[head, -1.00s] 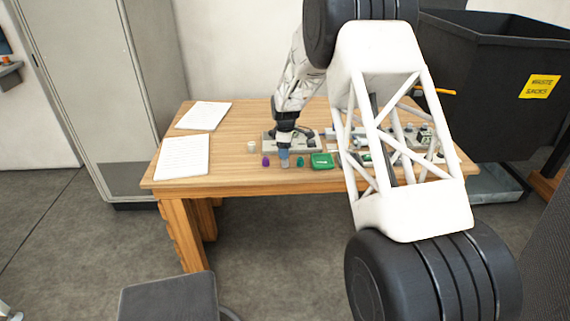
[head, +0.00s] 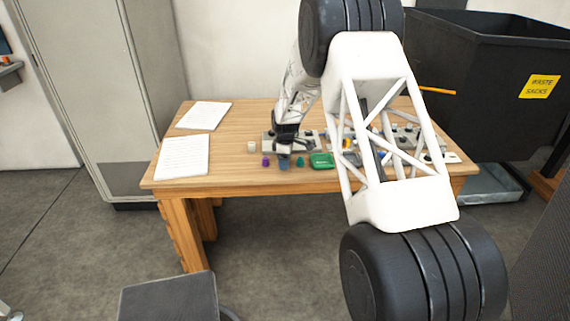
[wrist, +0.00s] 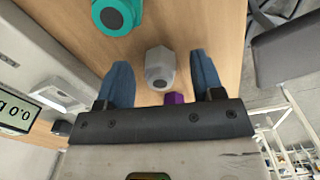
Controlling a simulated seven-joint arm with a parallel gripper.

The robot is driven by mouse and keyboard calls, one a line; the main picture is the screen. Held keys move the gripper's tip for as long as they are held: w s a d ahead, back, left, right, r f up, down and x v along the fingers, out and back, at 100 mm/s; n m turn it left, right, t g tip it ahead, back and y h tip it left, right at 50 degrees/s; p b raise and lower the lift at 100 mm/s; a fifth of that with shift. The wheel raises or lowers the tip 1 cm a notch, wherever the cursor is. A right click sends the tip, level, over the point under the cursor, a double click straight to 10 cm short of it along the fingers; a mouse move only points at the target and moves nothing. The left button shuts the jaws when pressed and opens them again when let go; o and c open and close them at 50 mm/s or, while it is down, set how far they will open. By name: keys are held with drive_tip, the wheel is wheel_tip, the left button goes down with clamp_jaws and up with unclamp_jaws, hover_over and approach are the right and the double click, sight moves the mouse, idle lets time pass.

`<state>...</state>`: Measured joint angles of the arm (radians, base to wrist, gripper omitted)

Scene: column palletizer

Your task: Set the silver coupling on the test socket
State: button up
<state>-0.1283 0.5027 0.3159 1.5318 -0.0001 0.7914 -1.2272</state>
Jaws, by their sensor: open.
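The silver coupling (wrist: 160,66) is a pale grey hex-sided piece with a dark round opening, standing on the wooden table in the wrist view. My gripper (wrist: 161,80) is open, with one blue finger on each side of the coupling and visible gaps between them. In the head view my gripper (head: 284,163) is low at the table's front part, and its fingers largely hide the coupling. I cannot tell the test socket for sure; a grey fixture with a display reading 0.0 (wrist: 20,112) is at the left of the wrist view.
A teal coupling (wrist: 117,14) and a purple piece (wrist: 175,98) stand close to my gripper. Papers (head: 182,157) lie at the left. My arm hides part of the table's right side.

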drive_tip(key=shift+c, duration=0.3)
drive_tip(key=c, duration=1)
drive_tip(key=shift+r, duration=0.1)
drive_tip(key=shift+r, duration=0.85)
drive_tip(key=shift+s+r, duration=0.15)
drive_tip(key=shift+r, duration=0.75)
drive_tip(key=s+d+r, duration=0.1)
drive_tip(key=s+d, duration=0.1)
drive_tip(key=s, duration=1.3)
drive_tip(key=shift+s+r, duration=0.15)
drive_tip(key=shift+s, duration=0.15)
